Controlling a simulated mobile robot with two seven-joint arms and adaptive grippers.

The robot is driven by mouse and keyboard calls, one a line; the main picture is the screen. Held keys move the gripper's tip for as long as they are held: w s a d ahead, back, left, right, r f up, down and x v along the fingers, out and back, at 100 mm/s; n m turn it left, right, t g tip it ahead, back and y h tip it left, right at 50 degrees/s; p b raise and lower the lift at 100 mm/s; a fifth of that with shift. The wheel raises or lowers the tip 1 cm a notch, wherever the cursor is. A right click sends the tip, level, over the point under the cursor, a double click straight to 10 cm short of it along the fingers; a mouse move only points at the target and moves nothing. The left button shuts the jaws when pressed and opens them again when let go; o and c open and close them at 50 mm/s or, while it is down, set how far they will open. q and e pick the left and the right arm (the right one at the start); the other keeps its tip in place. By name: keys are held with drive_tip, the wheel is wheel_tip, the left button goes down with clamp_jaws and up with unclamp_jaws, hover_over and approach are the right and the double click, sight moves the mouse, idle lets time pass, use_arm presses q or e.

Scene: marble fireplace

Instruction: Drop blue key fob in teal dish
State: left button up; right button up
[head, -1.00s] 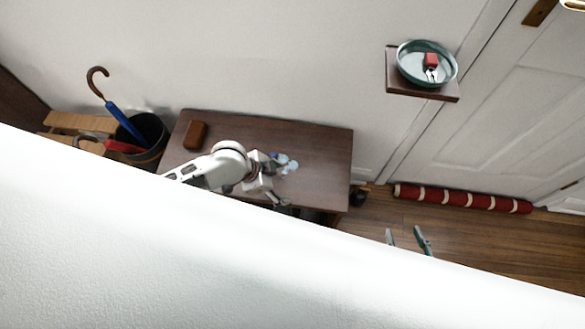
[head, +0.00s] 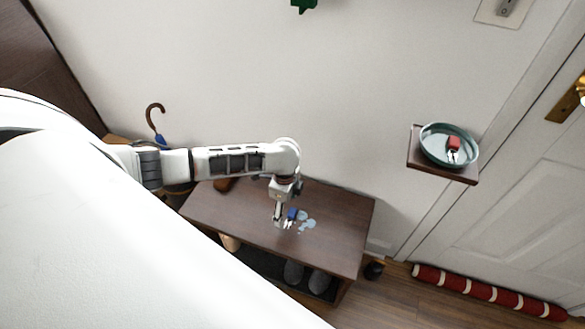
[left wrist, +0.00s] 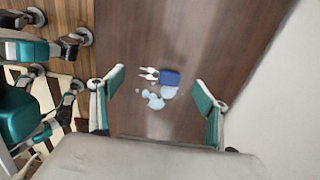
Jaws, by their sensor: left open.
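The blue key fob (head: 292,214) lies with its small keys on the dark wooden bench top (head: 340,215), and it shows clearly in the left wrist view (left wrist: 170,78). My left gripper (head: 281,218) is open and points down above the fob, close to it. In the left wrist view the fob and keys show between the two open fingers (left wrist: 158,78), with nothing held. The teal dish (head: 431,138) sits on a small wall shelf (head: 414,152) at the right and holds a red key fob (head: 453,143) with keys. My right gripper is not visible.
Pale blue blotches (head: 308,224) lie beside the fob, also in the left wrist view (left wrist: 154,100). Grey footwear (head: 319,281) stands under the bench. A brown-handled blue umbrella (head: 154,115) stands at the left. A red roll (head: 485,290) lies by the door. The wall between bench and shelf is clear.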

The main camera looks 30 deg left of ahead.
use_arm(q)
wheel_tip(320, 180, down, 4)
drive_tip(key=shift+w+f+b, duration=0.1)
drive_tip(key=shift+f+b, duration=0.1)
drive_tip(key=shift+b, duration=0.55)
drive_tip(key=shift+d+r, duration=0.1)
drive_tip(key=shift+r, duration=0.05)
drive_tip(key=c, duration=1.9)
drive_tip(key=shift+c, duration=0.7)
wheel_tip(320, 180, up, 7)
drive_tip(key=p, duration=0.3)
drive_tip(key=shift+w, duration=0.15)
wheel_tip(320, 180, up, 12)
drive_tip(key=p, duration=0.4)
hover_over(287, 217)
drive_tip(key=shift+r, duration=0.55)
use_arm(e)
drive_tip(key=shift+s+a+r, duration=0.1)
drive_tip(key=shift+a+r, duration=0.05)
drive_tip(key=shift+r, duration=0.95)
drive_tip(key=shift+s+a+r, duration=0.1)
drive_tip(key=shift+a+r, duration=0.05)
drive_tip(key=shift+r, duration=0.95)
